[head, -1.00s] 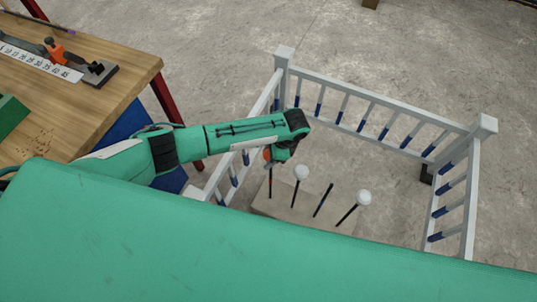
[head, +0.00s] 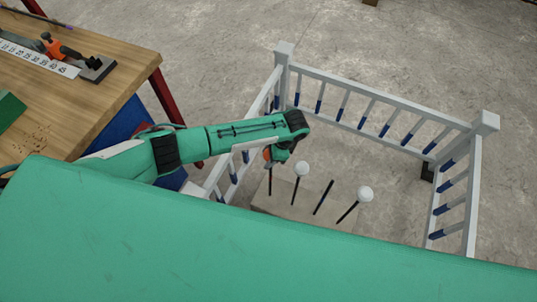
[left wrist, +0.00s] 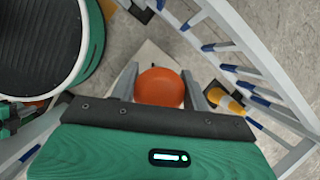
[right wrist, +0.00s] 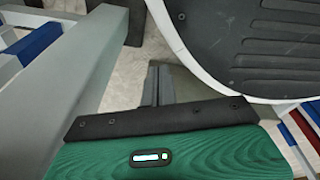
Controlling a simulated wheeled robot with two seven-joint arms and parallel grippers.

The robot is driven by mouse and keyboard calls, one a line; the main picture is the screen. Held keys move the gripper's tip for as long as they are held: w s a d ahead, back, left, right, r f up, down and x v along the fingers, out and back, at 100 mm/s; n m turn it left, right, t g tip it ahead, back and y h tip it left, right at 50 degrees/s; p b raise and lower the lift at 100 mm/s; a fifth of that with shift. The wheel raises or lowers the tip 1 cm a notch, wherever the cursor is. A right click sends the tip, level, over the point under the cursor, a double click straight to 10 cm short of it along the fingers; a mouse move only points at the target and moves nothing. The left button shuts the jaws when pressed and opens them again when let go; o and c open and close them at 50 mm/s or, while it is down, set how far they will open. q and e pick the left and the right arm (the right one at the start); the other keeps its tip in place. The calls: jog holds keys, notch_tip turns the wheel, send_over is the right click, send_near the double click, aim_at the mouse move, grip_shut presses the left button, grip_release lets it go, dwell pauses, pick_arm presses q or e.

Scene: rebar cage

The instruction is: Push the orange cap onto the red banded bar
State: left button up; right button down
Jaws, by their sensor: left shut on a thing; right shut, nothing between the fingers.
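The orange cap (left wrist: 160,88) is between the fingers of my left gripper (left wrist: 158,90), which is shut on it. In the head view the left gripper (head: 272,157) is at the leftmost dark bar (head: 270,181), with a bit of the orange cap (head: 266,154) showing. The cap appears to be at that bar's top; I cannot tell if it is seated. No red band can be made out on the bars. My right gripper (right wrist: 157,88) is shut and empty in the right wrist view, beside a grey rail.
A pale block (head: 290,207) carries several bars, two with white round caps (head: 302,168) (head: 365,194). A white and blue railing (head: 375,100) surrounds it. A wooden workbench (head: 100,60) stands at left. A traffic cone (left wrist: 232,103) shows in the left wrist view.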

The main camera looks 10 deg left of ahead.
pick_arm(q)
jog(key=shift+f, duration=0.3)
pick_arm(e)
jog(key=shift+f, duration=0.15)
pick_arm(q)
jog(key=o, duration=1)
jog(key=v, duration=1.4)
pick_arm(e)
jog(key=shift+s+d+f, duration=0.25)
jog(key=shift+s+f, duration=0.2)
jog(key=shift+s, duration=0.2)
pick_arm(q)
jog(key=shift+s+f, duration=0.1)
